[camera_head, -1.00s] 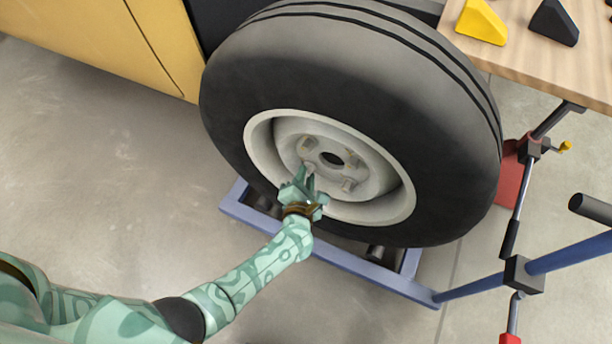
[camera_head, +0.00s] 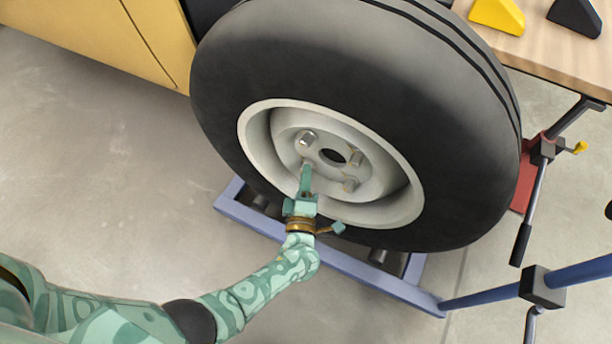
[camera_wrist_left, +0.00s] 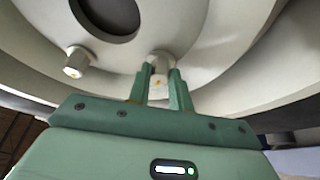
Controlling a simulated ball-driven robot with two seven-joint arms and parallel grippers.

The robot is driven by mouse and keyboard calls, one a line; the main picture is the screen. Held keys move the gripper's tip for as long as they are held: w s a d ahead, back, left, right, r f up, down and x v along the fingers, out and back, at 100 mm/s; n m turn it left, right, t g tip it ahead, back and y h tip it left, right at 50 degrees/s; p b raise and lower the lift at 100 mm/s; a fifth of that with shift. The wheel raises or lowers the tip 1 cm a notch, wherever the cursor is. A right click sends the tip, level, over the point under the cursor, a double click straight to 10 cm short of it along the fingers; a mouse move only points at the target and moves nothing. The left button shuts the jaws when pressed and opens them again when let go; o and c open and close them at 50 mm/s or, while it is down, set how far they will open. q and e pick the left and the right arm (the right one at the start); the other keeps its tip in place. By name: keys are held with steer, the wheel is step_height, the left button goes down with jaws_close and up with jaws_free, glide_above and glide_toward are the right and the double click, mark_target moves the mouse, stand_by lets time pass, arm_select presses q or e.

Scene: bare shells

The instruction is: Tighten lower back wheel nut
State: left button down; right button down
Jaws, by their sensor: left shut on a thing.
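The wheel (camera_head: 270,60) stands upright, with a black tyre and a pale rim. Several nuts sit around its dark centre hole. My left gripper (camera_head: 306,168) reaches into the rim from below and is shut on the lower left wheel nut. In the left wrist view, this wheel nut (camera_wrist_left: 160,76) shows between the two green fingers, against the hub. A second nut (camera_wrist_left: 77,62) is to its left, free of the fingers. In the head view, the upper left nut (camera_head: 308,138) and two nuts on the right (camera_head: 357,158) are untouched. My right gripper is out of view.
The wheel is on a blue wheel dolly (camera_head: 350,263) with rollers. A yellow body panel (camera_head: 100,40) is at upper left. A wooden table (camera_head: 540,50) with a yellow chock (camera_head: 497,14) and a black chock (camera_head: 575,14) is at upper right. The floor at left is clear.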

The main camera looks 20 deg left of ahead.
arm_select(q)
steer(key=shift+f+m+t, duration=0.15)
steer(key=shift+m+t, duration=0.35)
steer(key=shift+m, duration=0.7)
steer(key=shift+f+m+t, duration=0.15)
steer(key=shift+m+t, duration=0.35)
steer(key=shift+m, duration=0.7)
steer(key=shift+s, duration=0.1)
steer(key=c, duration=1.3)
jaws_free()
steer(key=shift+o, duration=0.2)
